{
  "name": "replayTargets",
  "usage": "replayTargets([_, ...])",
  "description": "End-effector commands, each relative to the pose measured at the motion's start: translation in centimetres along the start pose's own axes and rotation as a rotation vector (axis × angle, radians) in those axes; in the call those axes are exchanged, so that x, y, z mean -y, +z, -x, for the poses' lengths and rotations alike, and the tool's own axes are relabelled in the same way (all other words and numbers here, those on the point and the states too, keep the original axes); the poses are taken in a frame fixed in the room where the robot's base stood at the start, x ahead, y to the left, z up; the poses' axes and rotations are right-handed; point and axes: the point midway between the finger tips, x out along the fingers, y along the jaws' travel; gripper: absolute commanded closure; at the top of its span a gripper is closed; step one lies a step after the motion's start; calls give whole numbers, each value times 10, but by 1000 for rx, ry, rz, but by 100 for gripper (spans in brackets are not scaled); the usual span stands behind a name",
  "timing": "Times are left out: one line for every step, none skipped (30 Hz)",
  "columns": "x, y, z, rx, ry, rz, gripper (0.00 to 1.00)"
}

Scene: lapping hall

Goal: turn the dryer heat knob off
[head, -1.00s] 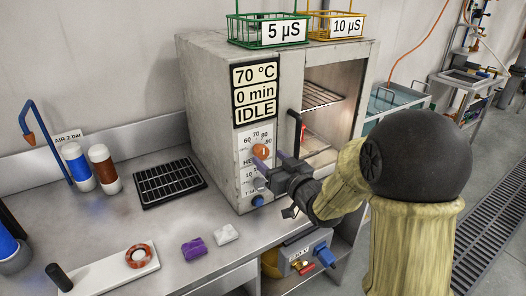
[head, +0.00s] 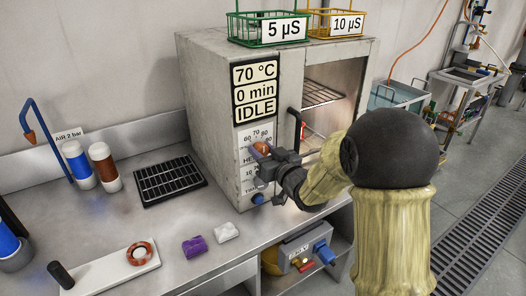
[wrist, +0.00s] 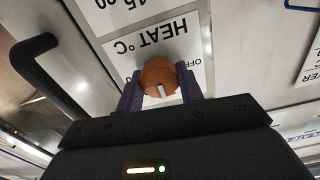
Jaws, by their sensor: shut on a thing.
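The orange heat knob (wrist: 160,78) sits on the dryer's white dial plate in the wrist view, with the word HEAT upside down beside it. Its pale pointer mark points toward my gripper, slightly right of straight down in that view. My gripper (head: 262,150) is at the dryer's front panel, its two purple fingers on either side of the knob and shut on it. In the head view the fingers partly cover the knob. The dryer (head: 210,100) displays 70 °C, 0 min and IDLE. Its chamber is open, with wire racks inside.
A black door handle (head: 296,125) stands close to my gripper. A blue knob (head: 257,199) is lower on the panel. Green (head: 240,29) and yellow (head: 318,30) baskets sit on the dryer. A black rack (head: 170,182) and purple block (head: 194,247) lie on the bench.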

Motion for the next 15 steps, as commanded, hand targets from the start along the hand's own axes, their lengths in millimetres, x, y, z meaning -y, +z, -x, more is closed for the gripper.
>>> replayTargets([0,0,0,0,1,3,86])
replayTargets([0,0,0,0,1,6,86])
replayTargets([0,1,0,0,1,10,86])
replayTargets([0,1,0,0,1,15,86])
replayTargets([0,1,0,0,1,22,86])
replayTargets([0,1,0,0,1,32,86])
replayTargets([0,2,0,0,1,40,86])
replayTargets([0,2,0,-1,1,50,86])
replayTargets([0,2,0,-1,1,65,86])
replayTargets([0,2,0,-2,1,79,86])
replayTargets([0,2,0,-2,1,92,86])
replayTargets([0,3,0,-2,1,114,86])
replayTargets([0,3,0,-2,1,131,86])
replayTargets([0,4,0,-2,1,149,86])
replayTargets([0,4,0,-3,1,176,86])
